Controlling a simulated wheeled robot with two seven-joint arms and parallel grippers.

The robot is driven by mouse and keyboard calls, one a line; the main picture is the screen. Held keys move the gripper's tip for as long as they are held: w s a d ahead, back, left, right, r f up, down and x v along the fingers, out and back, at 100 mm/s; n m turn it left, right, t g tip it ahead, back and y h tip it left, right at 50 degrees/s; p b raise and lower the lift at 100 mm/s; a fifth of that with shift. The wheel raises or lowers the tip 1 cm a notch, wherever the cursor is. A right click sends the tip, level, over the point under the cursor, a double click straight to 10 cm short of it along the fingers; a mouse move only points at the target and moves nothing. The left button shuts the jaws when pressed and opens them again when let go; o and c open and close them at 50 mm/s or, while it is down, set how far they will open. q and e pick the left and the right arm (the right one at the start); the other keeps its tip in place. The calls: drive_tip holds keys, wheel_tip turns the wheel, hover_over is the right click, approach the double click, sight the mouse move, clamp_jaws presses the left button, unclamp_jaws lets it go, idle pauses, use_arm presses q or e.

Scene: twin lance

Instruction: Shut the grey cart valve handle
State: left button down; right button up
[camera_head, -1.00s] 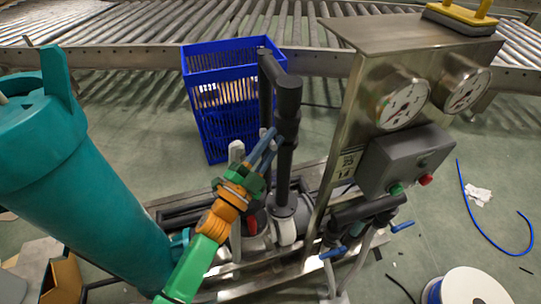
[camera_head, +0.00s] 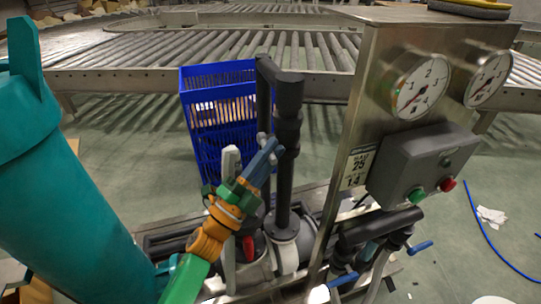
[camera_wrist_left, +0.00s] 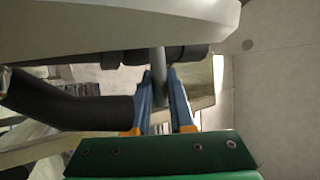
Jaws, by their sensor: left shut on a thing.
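My left gripper (camera_head: 268,152) has blue fingers and reaches up beside the black vertical pipe (camera_head: 287,130) on the cart. In the left wrist view its two fingers (camera_wrist_left: 160,88) stand on either side of a slim grey bar, the valve handle (camera_wrist_left: 159,62), and are shut on it. The handle runs across a dark horizontal pipe (camera_wrist_left: 185,53). In the head view the handle is mostly hidden by the fingers. A light grey upright piece (camera_head: 231,163) stands just left of them; I cannot tell whether it belongs to this valve. My right gripper is not in view.
A steel panel with gauges (camera_head: 418,86) and a grey control box (camera_head: 420,165) stands right of the gripper. A blue crate (camera_head: 215,125) is behind, before a roller conveyor (camera_head: 200,45). A teal cylinder (camera_head: 60,190) fills the left. Blue-handled valves (camera_head: 343,279) sit low right.

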use_arm(q)
drive_tip(key=c, duration=0.8)
unclamp_jaws()
drive_tip(key=v, duration=0.7)
drive_tip(key=shift+f, duration=0.1)
